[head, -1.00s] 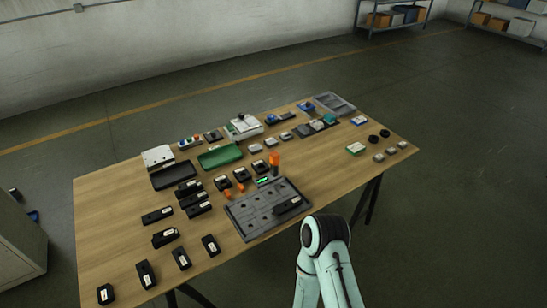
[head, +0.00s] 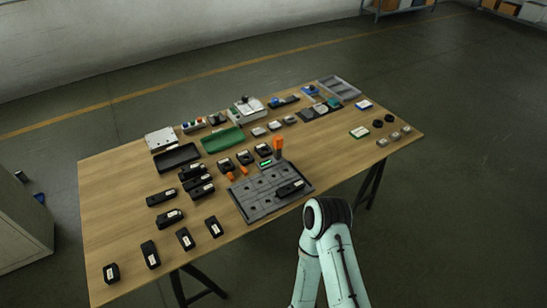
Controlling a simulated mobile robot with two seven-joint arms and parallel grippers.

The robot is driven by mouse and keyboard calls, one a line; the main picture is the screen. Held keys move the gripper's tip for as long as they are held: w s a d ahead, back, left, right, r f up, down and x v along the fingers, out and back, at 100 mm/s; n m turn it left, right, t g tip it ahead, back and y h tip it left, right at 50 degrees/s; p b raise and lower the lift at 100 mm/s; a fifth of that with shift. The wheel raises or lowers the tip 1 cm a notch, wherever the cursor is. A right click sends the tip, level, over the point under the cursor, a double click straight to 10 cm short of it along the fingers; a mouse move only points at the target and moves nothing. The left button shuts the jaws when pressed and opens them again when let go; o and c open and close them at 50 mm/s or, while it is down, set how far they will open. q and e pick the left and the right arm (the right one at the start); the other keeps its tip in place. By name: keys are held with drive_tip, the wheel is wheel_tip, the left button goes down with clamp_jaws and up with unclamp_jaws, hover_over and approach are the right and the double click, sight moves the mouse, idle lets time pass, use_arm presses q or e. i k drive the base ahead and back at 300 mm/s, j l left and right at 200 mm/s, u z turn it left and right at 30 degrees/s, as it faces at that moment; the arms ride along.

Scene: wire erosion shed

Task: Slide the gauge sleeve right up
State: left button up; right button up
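A small upright orange cylinder (head: 278,143) stands behind the grey slotted plate (head: 262,204) near the middle of the table. A small dark device with a lit green display (head: 265,163) lies at its foot. I cannot tell which of these is the gauge sleeve; its parts are too small to make out. A black block with a white label (head: 290,188) lies on the right part of the plate. One pale green arm of mine rises from the bottom edge, in front of the table. Neither gripper shows.
Several black labelled blocks (head: 168,219) stand across the left and front of the wooden table (head: 120,190). Behind are a green tray (head: 222,140), a black tray (head: 177,158) and a grey tray (head: 338,89). Bare wood lies right of the plate. A cabinet (head: 20,218) stands at left.

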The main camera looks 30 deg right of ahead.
sight(278, 140)
drive_tip(key=l+u, duration=0.15)
drive_tip(key=l, duration=0.6)
drive_tip(key=k+l+u, duration=0.15)
drive_tip(key=l, duration=0.6)
drive_tip(key=i, duration=0.05)
